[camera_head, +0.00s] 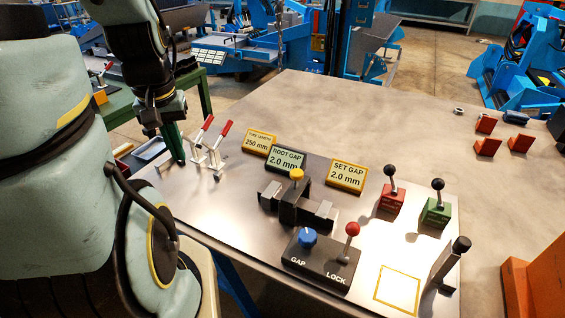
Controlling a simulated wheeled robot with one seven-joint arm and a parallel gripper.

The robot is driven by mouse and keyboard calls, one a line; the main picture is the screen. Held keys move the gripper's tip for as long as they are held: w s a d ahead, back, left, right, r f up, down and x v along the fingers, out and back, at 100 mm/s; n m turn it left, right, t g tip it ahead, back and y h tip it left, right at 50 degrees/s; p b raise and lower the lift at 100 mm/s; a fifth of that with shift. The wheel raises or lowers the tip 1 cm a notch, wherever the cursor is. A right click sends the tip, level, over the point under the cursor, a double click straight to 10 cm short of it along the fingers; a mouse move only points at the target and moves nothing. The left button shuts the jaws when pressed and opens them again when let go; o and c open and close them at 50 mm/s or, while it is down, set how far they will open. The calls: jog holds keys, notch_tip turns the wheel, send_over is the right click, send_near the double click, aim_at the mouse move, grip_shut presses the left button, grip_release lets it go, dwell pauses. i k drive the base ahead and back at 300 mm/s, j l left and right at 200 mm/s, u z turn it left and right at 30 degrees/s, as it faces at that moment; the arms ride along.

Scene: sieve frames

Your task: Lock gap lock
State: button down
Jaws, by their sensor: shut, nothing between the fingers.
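The gap lock is a lever with a red ball (352,229), on the right half of a black box (318,263) lettered GAP and LOCK. The lever stands nearly upright, leaning slightly right in the picture. A blue GAP knob (307,237) sits on the left half of the box. Behind it, a dark fixture (296,205) carries a yellow knob (296,174). The ROOT GAP and SET GAP displays (346,175) both read 2.0 mm.
Red (391,198) and green (436,210) boxes with black-ball levers stand to the right. A black-topped post (447,265) stands near a yellow-outlined square (398,290). The table's far middle is clear.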

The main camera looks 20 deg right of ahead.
aim_at(352, 228)
jog(key=i+j+z, duration=0.2)
jog(key=j, duration=0.25)
jog(key=i+j+z, duration=0.2)
jog(key=j, duration=0.3)
jog(key=j+z, duration=0.25)
jog(key=j, duration=0.25)
jog(key=i+j+z, duration=0.2)
jog(key=j, duration=0.3)
jog(key=k, duration=0.1)
